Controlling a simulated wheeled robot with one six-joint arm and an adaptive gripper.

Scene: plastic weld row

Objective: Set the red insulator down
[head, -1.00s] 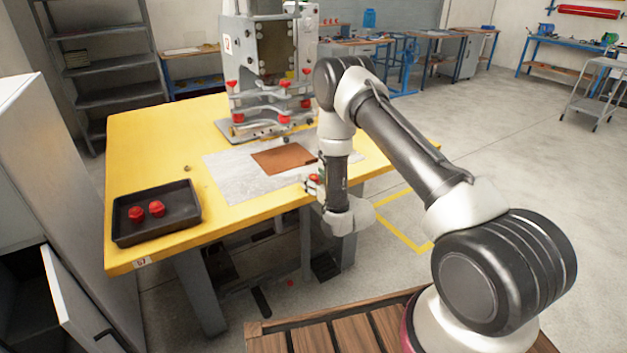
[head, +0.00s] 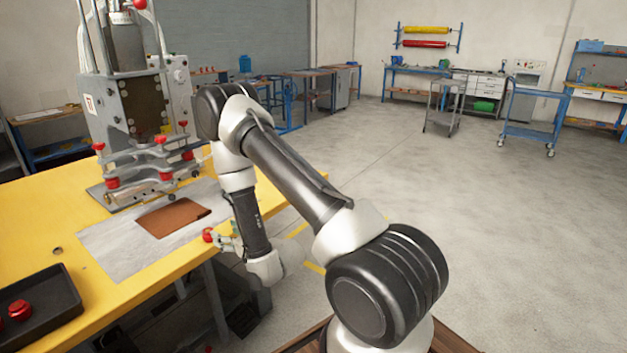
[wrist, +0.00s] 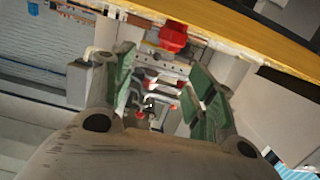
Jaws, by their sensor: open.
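A red insulator (head: 207,235) is at the front edge of the yellow table (head: 30,200), just in front of the grey mat (head: 110,245). My gripper (head: 226,241) is beside it, at its right in the head view. In the wrist view the red insulator (wrist: 173,37) touches the yellow table edge (wrist: 215,20), which lies across the top of the picture. My gripper (wrist: 163,65) has its green-padded fingers spread, with a clear gap between them. The insulator shows just beyond the fingertips, not clasped between the pads.
A black tray (head: 62,308) at the lower left holds another red insulator (head: 20,310). A brown sheet (head: 172,217) lies on the mat. A tall press (head: 140,110) with red knobs stands behind it. Open floor (head: 430,190) lies to the right.

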